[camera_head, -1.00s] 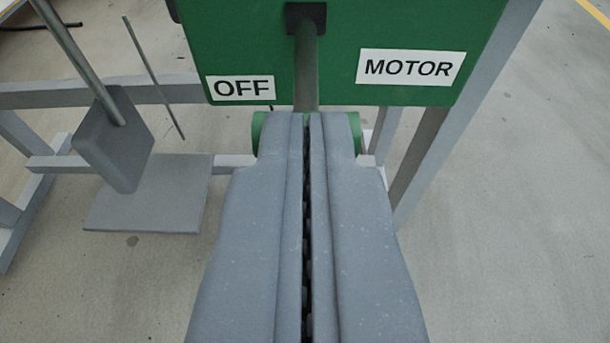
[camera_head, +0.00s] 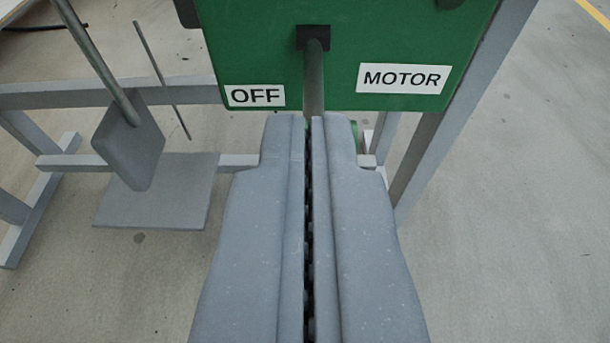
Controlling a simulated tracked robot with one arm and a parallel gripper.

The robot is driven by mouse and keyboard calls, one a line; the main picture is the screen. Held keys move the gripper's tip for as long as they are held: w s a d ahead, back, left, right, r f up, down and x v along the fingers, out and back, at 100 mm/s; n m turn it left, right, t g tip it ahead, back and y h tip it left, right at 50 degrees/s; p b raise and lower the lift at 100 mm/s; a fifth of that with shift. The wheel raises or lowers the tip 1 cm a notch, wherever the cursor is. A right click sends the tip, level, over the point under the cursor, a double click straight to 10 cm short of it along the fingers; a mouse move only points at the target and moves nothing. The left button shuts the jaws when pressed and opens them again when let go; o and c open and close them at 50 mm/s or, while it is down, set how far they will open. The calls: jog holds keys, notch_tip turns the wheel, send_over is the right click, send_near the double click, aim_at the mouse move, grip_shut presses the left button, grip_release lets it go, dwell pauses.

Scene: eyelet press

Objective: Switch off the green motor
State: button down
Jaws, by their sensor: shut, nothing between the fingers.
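The green motor box (camera_head: 330,85) hangs at the top centre, with a white OFF label (camera_head: 255,96) at its lower left and a white MOTOR label (camera_head: 403,79) at its lower right. A grey lever (camera_head: 316,75) comes out of a dark slot in the box and points down toward me. Its lower end is hidden behind my fingers; a sliver of green (camera_head: 354,130) shows just right of the fingertips. My gripper (camera_head: 307,118) is shut and empty, its tips in front of the lever's lower part. I cannot tell whether they touch.
A grey frame (camera_head: 180,92) stands behind and beside the box. At the left, a grey block on a rod (camera_head: 128,150) hangs by a flat grey plate (camera_head: 160,195). A thin rod (camera_head: 162,80) leans nearby. Concrete floor (camera_head: 500,230) is clear at the right.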

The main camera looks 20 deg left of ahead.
jog(key=p+v, duration=0.3)
jog(key=v, duration=0.8)
jog(key=shift+r+p, duration=0.35)
jog(key=shift+r, duration=0.05)
jog(key=shift+d, duration=0.1)
jog(key=shift+w, duration=0.1)
jog(key=w+d+r+n+h, duration=0.1)
jog(key=w+d+r, duration=0.1)
jog(key=w+r, duration=0.15)
jog(key=w+d+r+h, duration=0.1)
jog(key=w+d+r, duration=0.1)
jog(key=r, duration=0.3)
notch_tip(320, 180, up, 27)
jog(key=w+d+m+h+p, duration=0.2)
jog(key=h, duration=0.2)
jog(key=s+a+r+m, duration=0.1)
jog(key=s+a+r, duration=0.2)
jog(key=s+r, duration=0.3)
jog(key=s+a+r+t+y, duration=0.1)
jog(key=s+a+r, duration=0.3)
jog(key=r, duration=1)
jog(key=s+a+r+m, duration=0.1)
jog(key=s+a+r, duration=0.3)
jog(key=s+r, duration=0.5)
notch_tip(320, 180, up, 2)
jog(key=shift+m, duration=0.3)
